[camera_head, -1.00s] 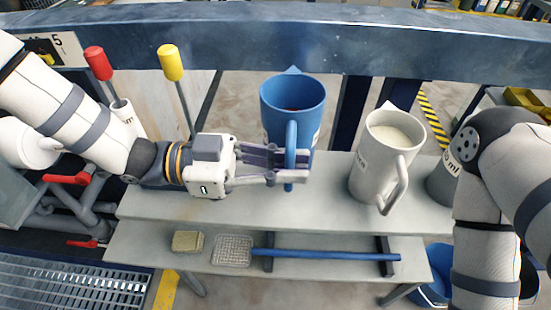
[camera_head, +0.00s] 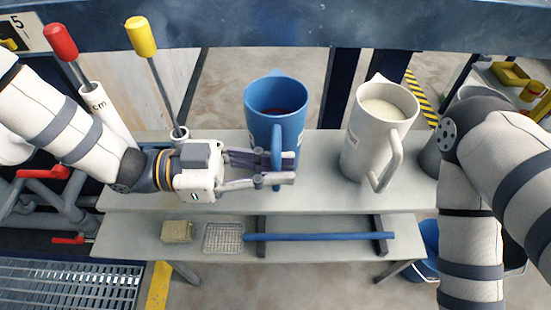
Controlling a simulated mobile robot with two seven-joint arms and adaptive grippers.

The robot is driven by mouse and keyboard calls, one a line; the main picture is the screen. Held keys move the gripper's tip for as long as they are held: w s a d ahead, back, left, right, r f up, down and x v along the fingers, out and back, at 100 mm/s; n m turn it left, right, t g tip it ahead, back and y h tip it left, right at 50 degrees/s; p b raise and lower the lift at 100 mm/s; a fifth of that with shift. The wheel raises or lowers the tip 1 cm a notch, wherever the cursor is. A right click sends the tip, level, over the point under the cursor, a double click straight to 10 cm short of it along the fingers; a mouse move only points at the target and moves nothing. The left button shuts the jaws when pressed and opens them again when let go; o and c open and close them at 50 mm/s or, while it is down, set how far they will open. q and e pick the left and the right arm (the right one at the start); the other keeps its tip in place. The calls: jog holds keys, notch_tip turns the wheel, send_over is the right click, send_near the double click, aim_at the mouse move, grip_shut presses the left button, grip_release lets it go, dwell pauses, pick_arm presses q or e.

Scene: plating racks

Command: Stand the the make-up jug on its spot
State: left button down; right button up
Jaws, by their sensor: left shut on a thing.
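My left gripper (camera_head: 286,168) reaches in from the left and is shut on the jug's front handle. The gripper hides the jug's lower part, so I cannot tell whether its base touches the shelf. A pale grey jug (camera_head: 362,135) with whitish contents stands upright to its right, with a gap between them. I cannot read the labels to tell which is the make-up jug. My right gripper is out of view.
A lower shelf holds a yellowish block (camera_head: 177,232), a wire mesh piece (camera_head: 224,238) and a blue rod (camera_head: 320,237). Red (camera_head: 61,42) and yellow (camera_head: 141,36) handled tools stand at left. A blue beam (camera_head: 300,27) crosses behind. Shelf between the jugs is clear.

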pick_arm(q)
jog(key=shift+f, duration=0.35)
dwell(0.3)
jog(key=c, duration=1.6)
grip_release()
jog(key=shift+f, duration=0.1)
jog(key=a, duration=1.2)
